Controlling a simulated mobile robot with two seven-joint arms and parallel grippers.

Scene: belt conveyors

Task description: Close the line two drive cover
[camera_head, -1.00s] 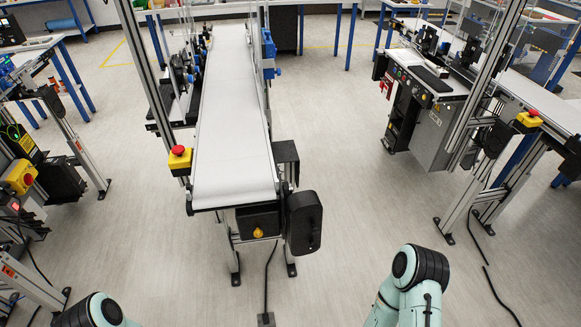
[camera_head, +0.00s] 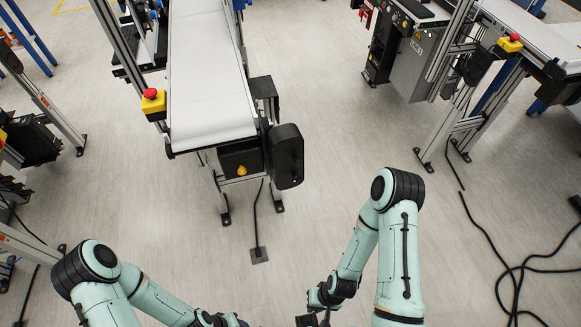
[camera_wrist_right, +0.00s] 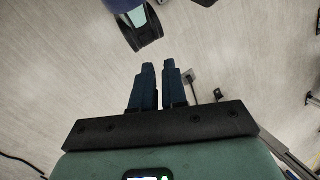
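The near end of the middle conveyor (camera_head: 209,90) carries a black rounded drive housing (camera_head: 287,155) on its right side. Beside it is a black box with a yellow knob (camera_head: 241,170). A dark flat plate (camera_head: 263,88) stands out from the frame behind the housing. No line label is readable, and I cannot tell which part is the cover or how it sits. My right gripper (camera_head: 313,320) is low at the bottom edge, well short of the conveyor. In the right wrist view its fingers (camera_wrist_right: 158,66) are slightly apart, with nothing between. My left arm ends at the bottom edge; its fingers are not visible.
A red emergency button on a yellow box (camera_head: 153,100) is at the conveyor's left corner. Another conveyor (camera_head: 540,35) with a grey cabinet stands at right. Cables (camera_head: 520,270) lie on the floor at right. The floor between the conveyors is clear.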

